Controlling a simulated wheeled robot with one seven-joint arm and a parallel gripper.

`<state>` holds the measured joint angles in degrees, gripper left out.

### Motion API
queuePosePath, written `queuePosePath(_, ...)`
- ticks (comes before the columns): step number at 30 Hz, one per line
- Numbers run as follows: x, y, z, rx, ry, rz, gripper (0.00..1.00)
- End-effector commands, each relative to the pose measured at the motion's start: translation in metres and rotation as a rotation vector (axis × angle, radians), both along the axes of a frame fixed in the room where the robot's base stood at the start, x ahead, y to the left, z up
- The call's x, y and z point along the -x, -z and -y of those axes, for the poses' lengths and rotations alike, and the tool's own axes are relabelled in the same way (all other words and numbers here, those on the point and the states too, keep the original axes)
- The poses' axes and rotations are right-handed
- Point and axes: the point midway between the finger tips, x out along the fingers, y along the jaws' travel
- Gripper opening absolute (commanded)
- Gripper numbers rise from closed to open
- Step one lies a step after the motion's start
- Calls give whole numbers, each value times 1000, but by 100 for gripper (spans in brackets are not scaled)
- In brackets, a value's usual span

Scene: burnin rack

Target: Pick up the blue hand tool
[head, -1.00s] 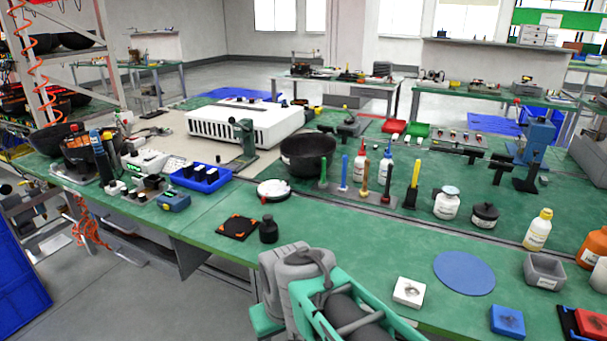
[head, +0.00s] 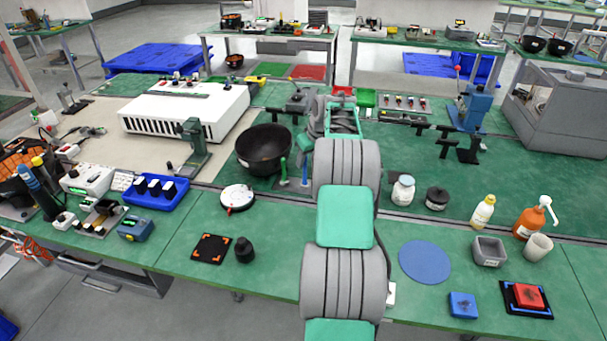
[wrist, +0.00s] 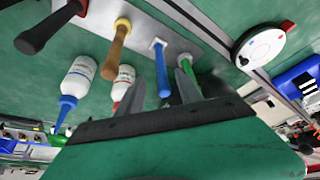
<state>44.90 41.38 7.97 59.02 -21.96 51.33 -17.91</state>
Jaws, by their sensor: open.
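The blue hand tool (wrist: 163,68) is a slim blue handle standing in a grey holder plate (wrist: 185,42), in the wrist view. My gripper (wrist: 159,78) is open, and the blue handle shows between its two grey fingers; whether they touch it I cannot tell. In the head view the blue tool (head: 305,172) shows just left of my arm, which hides my gripper's fingers. A green tool (wrist: 187,63) stands beside it, close to one finger. A brown-handled tool (wrist: 116,48) stands on the other side.
Two white bottles (wrist: 80,77) stand near the tools. A black bowl (head: 263,150) is left of the tool row and a white round device (head: 237,198) is in front of it. The blue round mat (head: 425,261) lies to the right. The green bench front is partly clear.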

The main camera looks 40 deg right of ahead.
Motion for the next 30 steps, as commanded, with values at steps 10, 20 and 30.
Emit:
queuePosePath(10, -21, 50, 0, -1, -1, -2, 43)
queuePosePath(20, -21, 54, 2, 1, 1, 0, 35)
queuePosePath(30, -21, 54, 2, -1, 1, -1, 7)
